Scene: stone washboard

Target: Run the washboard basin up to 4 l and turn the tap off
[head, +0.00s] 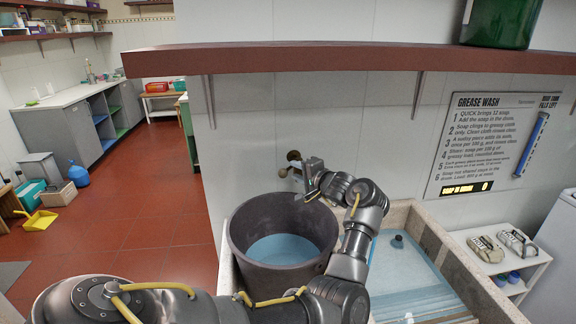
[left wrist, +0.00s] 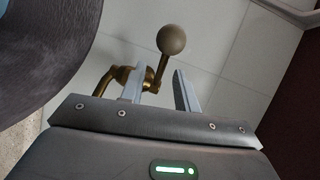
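The stone washboard basin (head: 438,240) stands against the tiled wall, with light blue water or a blue floor (head: 405,265) and a small dark round piece (head: 397,242) inside. A dark round tub (head: 240,235) at its left holds blue water (head: 283,249). The brass tap (head: 293,160) is on the wall above the tub; in the left wrist view its lever ends in a round knob (left wrist: 171,40). I see no stream of water. My left gripper (head: 312,180) is at the tap. Its two fingers (left wrist: 158,88) are apart, with the tap's stem showing between and beyond them. My right gripper is out of view.
A red-brown shelf (head: 350,59) with brackets crosses above the tap. A grease wash sign (head: 490,140) with a blue tube (head: 532,143) hangs at right, above a small white rack (head: 510,270). The red tiled floor (head: 150,200) at left is mostly clear.

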